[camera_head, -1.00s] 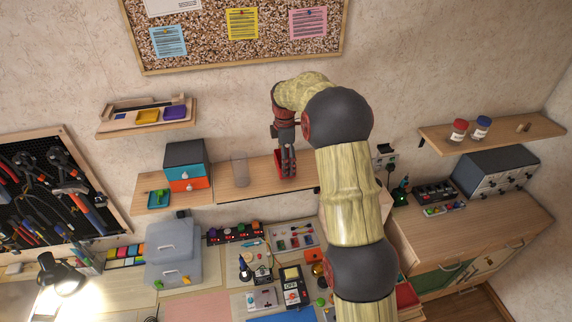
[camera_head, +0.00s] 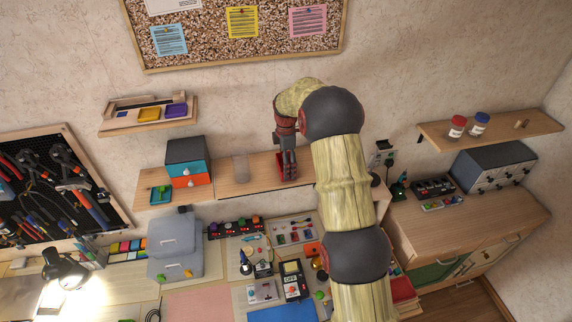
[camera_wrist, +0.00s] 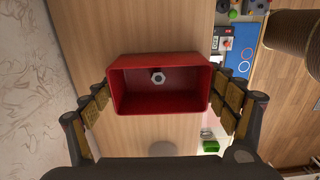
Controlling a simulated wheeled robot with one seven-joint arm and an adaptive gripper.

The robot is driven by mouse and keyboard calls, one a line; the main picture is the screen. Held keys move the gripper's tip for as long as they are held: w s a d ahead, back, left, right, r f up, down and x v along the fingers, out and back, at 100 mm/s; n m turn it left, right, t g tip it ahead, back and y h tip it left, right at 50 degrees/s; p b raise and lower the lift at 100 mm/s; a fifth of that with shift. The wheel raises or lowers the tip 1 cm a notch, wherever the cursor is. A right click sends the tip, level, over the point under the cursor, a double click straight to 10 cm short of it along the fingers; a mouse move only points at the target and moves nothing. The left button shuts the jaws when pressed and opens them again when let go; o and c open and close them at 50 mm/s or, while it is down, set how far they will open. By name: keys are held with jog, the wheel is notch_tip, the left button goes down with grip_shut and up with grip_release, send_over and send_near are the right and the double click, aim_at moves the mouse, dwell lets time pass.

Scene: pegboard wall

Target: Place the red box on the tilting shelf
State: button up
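The red box (camera_wrist: 160,103) is an open bin with a grey hex nut inside. My gripper (camera_wrist: 161,85) has a finger along each side wall of it, and both seem to touch. In the head view my gripper (camera_head: 289,172) points down at the middle wooden shelf, with a bit of the red box (camera_head: 280,165) showing beside it. I cannot tell whether the box rests on that shelf or is just above it. The tilting shelf (camera_head: 140,129), high on the left wall, seems to be the one holding a yellow bin and a purple bin.
A clear glass (camera_head: 241,168) stands on the middle shelf, left of my gripper. Left of it is a small drawer unit (camera_head: 188,163) with blue and orange drawers, next to a green tray (camera_head: 160,195). The cork board (camera_head: 240,35) hangs above. A cluttered bench lies below.

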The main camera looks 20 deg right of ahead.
jog(key=shift+o, duration=1.3)
jog(key=shift+r, duration=0.1)
notch_tip(320, 180, up, 11)
jog(key=b, duration=0.3)
jog(key=s+a+r+m+t, duration=0.1)
jog(key=s+a+r+m, duration=0.35)
jog(key=s+r, duration=0.65)
jog(key=s+a+r+m+t, duration=0.25)
jog(key=s+a+r, duration=0.25)
jog(key=s, duration=0.5)
jog(key=s+a+f+m, duration=0.1)
jog(key=s+m, duration=0.2)
jog(key=s, duration=0.4)
jog(key=s+a+f+m+t, duration=0.1)
jog(key=s+a+f+m, duration=0.1)
jog(key=s, duration=0.5)
jog(key=s+a+f+m+t, duration=0.1)
jog(key=s+a+m, duration=0.1)
jog(key=s, duration=0.5)
jog(key=shift+s+f+m, duration=0.25)
jog(key=shift+s+m, duration=0.15)
jog(key=shift+m, duration=0.5)
